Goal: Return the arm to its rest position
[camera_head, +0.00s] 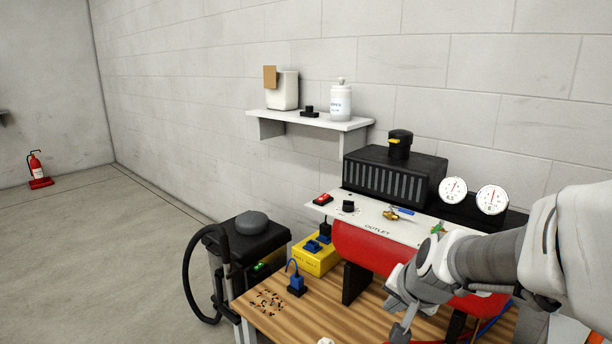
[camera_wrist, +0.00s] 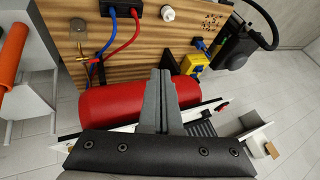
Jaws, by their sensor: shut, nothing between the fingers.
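My gripper (camera_head: 399,334) is at the lower right in the head view, at the end of my grey and white arm, in front of the red tank. In the wrist view my gripper's fingers (camera_wrist: 161,75) are together with nothing between them. They appear over the red tank (camera_wrist: 110,107) and the edge of the wooden bench (camera_wrist: 140,52). In the head view the red tank (camera_head: 357,246) lies on the wooden bench (camera_head: 262,316), and my forearm covers its right part.
A panel (camera_head: 330,208) with a blue-handled valve (camera_head: 400,210) and two gauges (camera_head: 454,190) sits above the tank. A yellow box (camera_head: 316,258) and blue plug (camera_head: 295,284) are on the bench. A black-topped vacuum (camera_head: 262,240) stands left. Open floor (camera_head: 110,260) lies farther left.

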